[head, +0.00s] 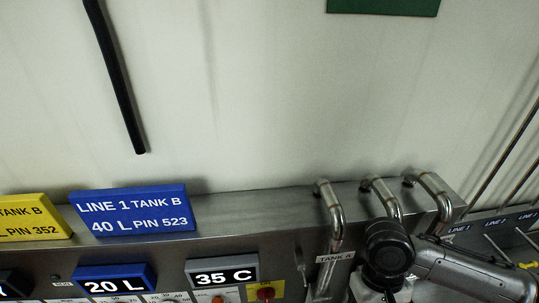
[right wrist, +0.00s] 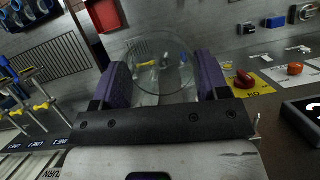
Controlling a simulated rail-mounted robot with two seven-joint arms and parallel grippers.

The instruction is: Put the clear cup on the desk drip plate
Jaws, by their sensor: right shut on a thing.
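The clear cup (right wrist: 160,62) shows in the right wrist view as a transparent round shape with its wide rim facing the camera. My right gripper (right wrist: 163,80) is shut on it, with one purple finger on each side. In the head view my right arm is at the lower right, in front of the steel pipes; its fingers and the cup cannot be made out there. I cannot pick out the desk drip plate in either view. My left gripper is not in view.
A steel panel with bent pipes (head: 335,215), a blue sign (head: 133,209) and a yellow sign (head: 33,217) spans the head view. In the right wrist view, a red knob (right wrist: 244,79) and an orange knob (right wrist: 295,68) are to the right, and valve pipework with yellow handles is at the left.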

